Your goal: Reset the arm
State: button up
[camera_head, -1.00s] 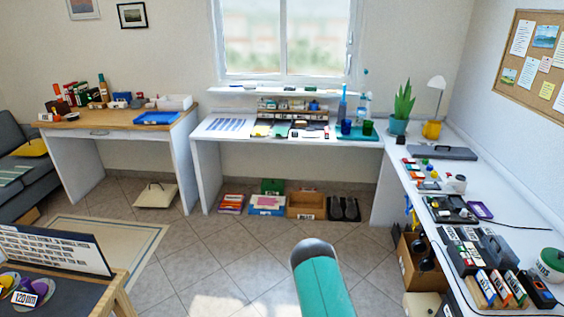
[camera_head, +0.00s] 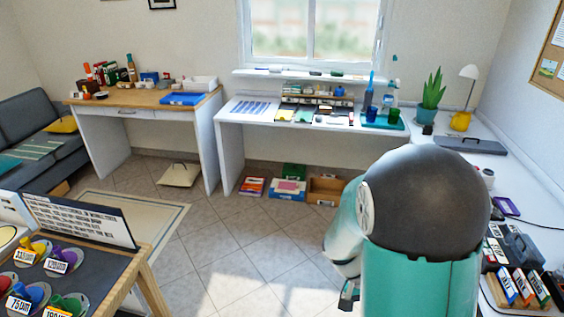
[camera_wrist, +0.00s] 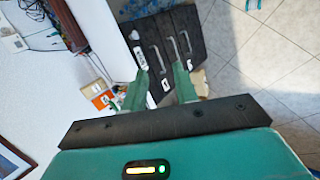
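My arm is large at the right of the head view, with a dark rounded joint and teal links. It hides part of the right counter and the floor below. My gripper (camera_wrist: 161,72) shows in the wrist view with two green fingers spread apart and nothing visible between them. Beyond the fingertips are black cases with handles (camera_wrist: 166,45), which look farther away. I cannot clearly make out the gripper in the head view.
A disc board (camera_head: 100,268) with coloured, labelled pieces stands at the front left. A wooden-topped desk (camera_head: 150,95) and a white window desk (camera_head: 232,117) line the back. The right counter (camera_head: 497,170) carries several items. Open tiled floor (camera_head: 225,250) lies in the middle.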

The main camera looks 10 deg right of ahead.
jog(key=s+a+r+n+t+y, duration=0.2)
jog(key=a+r+n+t+y, duration=0.4)
jog(key=a+r, duration=1.2)
notch_tip(320, 180, up, 4)
jog(key=n+t, duration=0.1)
jog(key=t, duration=0.3)
jog(key=shift+t, duration=0.4)
jog(key=shift+s, duration=0.1)
